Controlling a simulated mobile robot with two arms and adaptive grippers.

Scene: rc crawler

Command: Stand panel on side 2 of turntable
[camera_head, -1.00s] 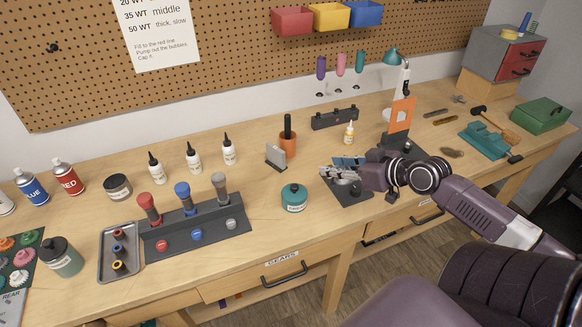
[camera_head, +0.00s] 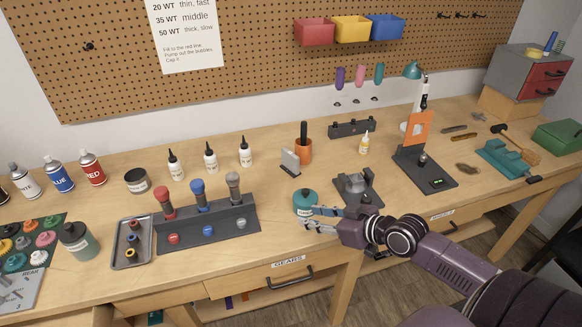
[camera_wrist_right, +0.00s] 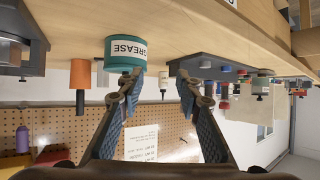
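My right gripper (camera_head: 320,218) is open and empty, just in front of the teal grease tub (camera_head: 305,202) at the bench's front. In the right wrist view, which is upside down, the open fingers (camera_wrist_right: 155,85) are spread with the tub (camera_wrist_right: 125,52) beyond them. A light grey panel (camera_head: 290,161) stands upright left of the orange cup. I cannot tell which thing is the turntable or its side 2. My left gripper is out of view.
A dark grey fixture (camera_head: 357,187) stands right of the tub. An orange cup (camera_head: 304,150) and a small yellow bottle (camera_head: 364,143) are behind. A tool rack (camera_head: 207,226) and a tray (camera_head: 132,242) stand left. Bare bench (camera_head: 270,190) lies between rack and tub.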

